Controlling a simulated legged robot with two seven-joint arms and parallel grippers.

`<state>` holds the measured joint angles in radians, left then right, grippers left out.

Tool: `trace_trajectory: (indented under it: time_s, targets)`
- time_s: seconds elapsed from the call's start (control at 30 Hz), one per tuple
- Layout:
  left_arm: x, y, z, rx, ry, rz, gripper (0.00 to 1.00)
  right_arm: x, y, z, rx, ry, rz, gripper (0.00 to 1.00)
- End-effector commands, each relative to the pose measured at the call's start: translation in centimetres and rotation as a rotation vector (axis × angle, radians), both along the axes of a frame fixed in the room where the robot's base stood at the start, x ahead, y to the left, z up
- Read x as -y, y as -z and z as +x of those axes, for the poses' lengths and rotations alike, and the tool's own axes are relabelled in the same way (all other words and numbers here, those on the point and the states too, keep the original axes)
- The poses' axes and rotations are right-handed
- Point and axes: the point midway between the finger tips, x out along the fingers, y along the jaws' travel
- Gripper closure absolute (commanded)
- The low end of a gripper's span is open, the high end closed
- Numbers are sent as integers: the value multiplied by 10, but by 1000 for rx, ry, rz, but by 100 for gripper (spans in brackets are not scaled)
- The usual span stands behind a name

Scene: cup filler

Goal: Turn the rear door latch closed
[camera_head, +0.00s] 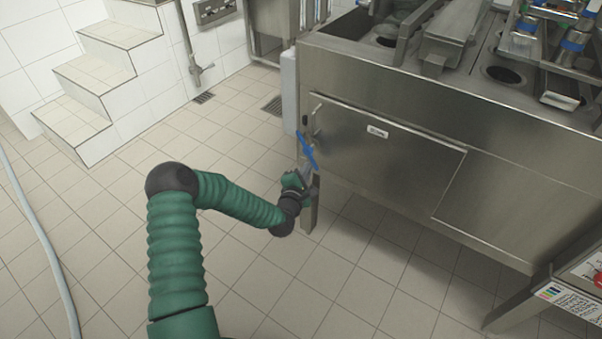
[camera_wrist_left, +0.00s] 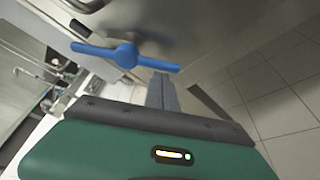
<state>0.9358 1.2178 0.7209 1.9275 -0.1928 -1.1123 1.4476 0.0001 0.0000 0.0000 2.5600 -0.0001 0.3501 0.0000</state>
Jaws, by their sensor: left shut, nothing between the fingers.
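The blue latch (camera_head: 307,151) sits at the left end of the steel machine's side, by the rear door (camera_head: 385,150). In the head view it slants down to the right. In the left wrist view the blue latch (camera_wrist_left: 126,55) shows a round hub with two arms, one to each side. My left gripper (camera_head: 305,172) is just below the latch, close to its lower arm. In the left wrist view its shut, empty fingers (camera_wrist_left: 162,90) reach up to the right arm of the latch. I cannot tell whether they touch it. My right gripper is out of view.
The steel machine (camera_head: 500,200) fills the right side, with its leg (camera_head: 310,210) beside my gripper. Tiled steps (camera_head: 105,75) stand at the upper left. A pale hose (camera_head: 40,235) lies on the left. The tiled floor between is clear.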

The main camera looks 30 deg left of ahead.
Motion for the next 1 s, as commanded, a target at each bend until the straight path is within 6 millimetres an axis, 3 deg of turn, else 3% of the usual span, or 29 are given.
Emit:
trace_trajectory:
  time_s: [1.0]
  targets:
    - [6,-3,-1,-2,-1,-116,100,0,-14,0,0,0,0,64]
